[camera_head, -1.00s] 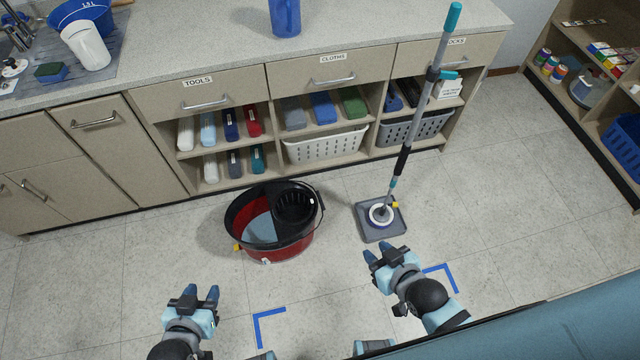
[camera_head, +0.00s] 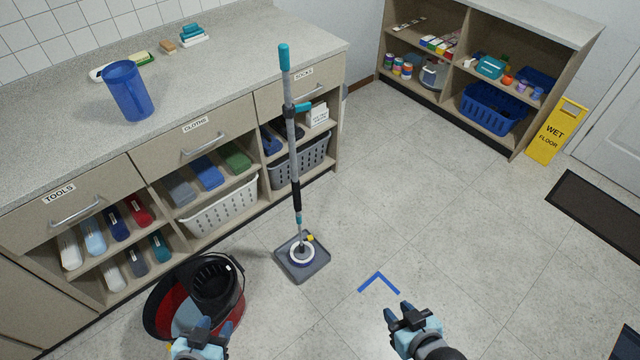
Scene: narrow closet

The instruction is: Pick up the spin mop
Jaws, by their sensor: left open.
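The spin mop (camera_head: 292,150) stands upright on the floor. It has a grey pole with a teal top, a teal clamp and a black lower sleeve. Its foot sits in a square grey base (camera_head: 318,268) with a round white and purple part. My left gripper (camera_head: 203,327) is open and empty, low in the picture, in front of the bucket and left of the mop. My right gripper (camera_head: 399,310) appears open and empty, to the right of and nearer than the mop base. Neither gripper touches the mop.
A red and black mop bucket (camera_head: 160,304) stands left of the mop, partly behind my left gripper. A counter (camera_head: 230,75) with drawers and baskets runs behind the mop. A yellow wet floor sign (camera_head: 557,130) stands far right.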

